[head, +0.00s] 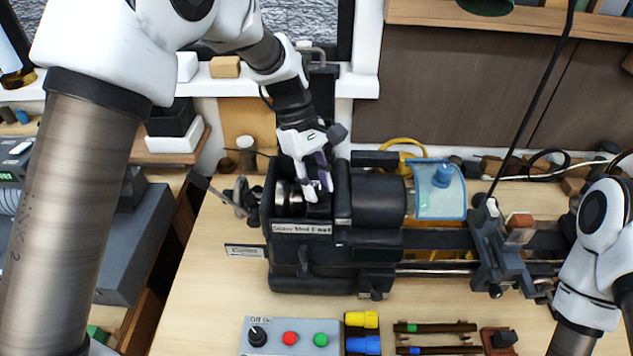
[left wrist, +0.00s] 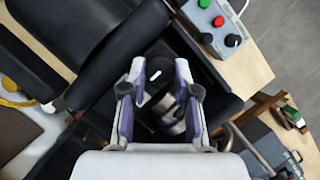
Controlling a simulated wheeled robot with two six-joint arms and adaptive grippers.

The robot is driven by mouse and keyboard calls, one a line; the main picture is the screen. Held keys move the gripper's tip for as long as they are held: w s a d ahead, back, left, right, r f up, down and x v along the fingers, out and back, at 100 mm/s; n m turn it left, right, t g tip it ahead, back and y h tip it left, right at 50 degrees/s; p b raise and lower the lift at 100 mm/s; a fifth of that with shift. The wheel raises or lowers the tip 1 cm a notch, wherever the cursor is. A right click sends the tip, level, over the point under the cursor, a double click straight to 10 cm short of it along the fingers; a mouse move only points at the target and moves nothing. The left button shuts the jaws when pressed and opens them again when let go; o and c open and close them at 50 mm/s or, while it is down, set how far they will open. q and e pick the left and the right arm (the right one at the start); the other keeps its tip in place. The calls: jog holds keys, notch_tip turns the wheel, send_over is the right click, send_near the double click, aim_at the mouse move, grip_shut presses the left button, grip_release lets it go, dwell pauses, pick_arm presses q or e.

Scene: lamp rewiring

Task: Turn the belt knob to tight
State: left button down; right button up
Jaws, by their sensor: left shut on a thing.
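The belt knob (left wrist: 159,71) is a round black knob with a short white pointer line, in the left wrist view. It sits between the two fingertips of my left gripper (left wrist: 157,86), which is shut on it. The pointer line slants in that view; I cannot read any tight or loose marking. In the head view my left gripper (head: 318,188) reaches down from above into the left end of the black lathe headstock (head: 300,246), and its fingers hide the knob there. My right gripper does not show; only part of my right arm is at the right edge.
A control box (head: 290,337) with a black knob and red and green buttons lies in front of the lathe. A clear blue-edged guard (head: 440,190) stands over the chuck area. Small yellow and blue items (head: 362,335) and tools lie on the bench front. Bare bench (head: 215,290) shows at left.

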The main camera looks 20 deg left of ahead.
pick_arm(q)
jog(key=c, duration=0.9)
grip_release()
jog(key=shift+o, duration=0.2)
jog(key=v, duration=1.2)
jog(key=shift+d, duration=0.15)
